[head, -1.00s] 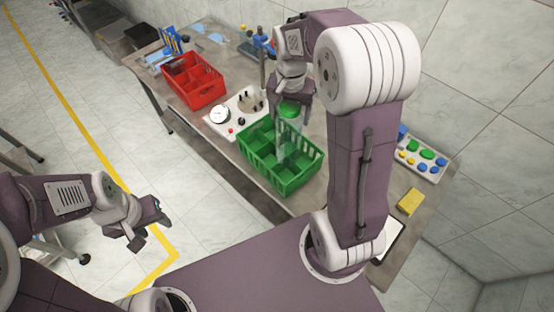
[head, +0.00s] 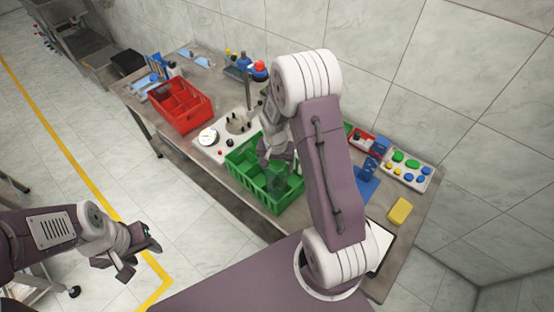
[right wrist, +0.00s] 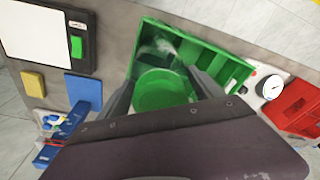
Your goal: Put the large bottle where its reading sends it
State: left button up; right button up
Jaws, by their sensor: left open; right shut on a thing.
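The large bottle (head: 279,178) is clear and greenish; its round green cap (right wrist: 163,90) shows in the right wrist view. My right gripper (head: 272,155) is shut on it from above, one finger on each side of the cap. The bottle stands low within the green crate (head: 262,198), in its right part; whether its base touches the floor is hidden. The crate's rim and dividers also show in the right wrist view (right wrist: 225,65). My left gripper (head: 138,258) is open and empty, off the table at the left.
A red divided crate (head: 180,105) stands further back left. Between the crates is a white panel with a round dial (head: 208,137). My right arm hides some table.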

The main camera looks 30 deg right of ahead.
notch_tip(320, 180, down, 3)
jog(key=shift+w+f, duration=0.1)
jog(key=shift+w, duration=0.05)
jog(key=o, duration=2.1)
